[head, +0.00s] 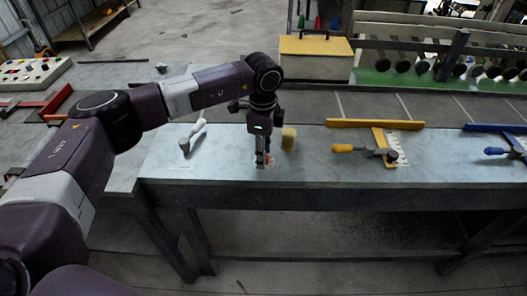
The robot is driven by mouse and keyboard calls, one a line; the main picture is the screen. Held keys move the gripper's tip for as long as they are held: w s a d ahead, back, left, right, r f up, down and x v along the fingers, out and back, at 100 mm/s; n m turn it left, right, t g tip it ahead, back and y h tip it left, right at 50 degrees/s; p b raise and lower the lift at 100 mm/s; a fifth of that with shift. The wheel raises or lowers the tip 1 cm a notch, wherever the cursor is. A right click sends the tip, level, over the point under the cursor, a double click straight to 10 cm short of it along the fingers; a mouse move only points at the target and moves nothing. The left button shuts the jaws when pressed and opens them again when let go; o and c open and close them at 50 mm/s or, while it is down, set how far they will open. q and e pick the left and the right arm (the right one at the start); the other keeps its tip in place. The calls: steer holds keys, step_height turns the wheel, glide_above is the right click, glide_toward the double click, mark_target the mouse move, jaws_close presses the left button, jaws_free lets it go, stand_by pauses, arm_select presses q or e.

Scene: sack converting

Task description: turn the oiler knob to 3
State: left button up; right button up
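My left arm comes in from the left, and its gripper (262,161) points straight down at the pale bench top (225,160). The fingers look close together, but their gap is too small to tell whether they are open or shut. A small orange-red bit (268,157) shows right beside the fingertips; I cannot tell what it belongs to. No oiler knob or number scale can be made out; the gripper covers that spot. My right gripper is not in view.
A tan cylinder (289,139) stands close right of my gripper. A pale-handled tool (192,137) lies to the left. A yellow-lidded box (316,57) stands behind. The bench front is clear.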

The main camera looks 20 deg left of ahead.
arm_select(q)
steer(key=c, duration=0.6)
jaws_close()
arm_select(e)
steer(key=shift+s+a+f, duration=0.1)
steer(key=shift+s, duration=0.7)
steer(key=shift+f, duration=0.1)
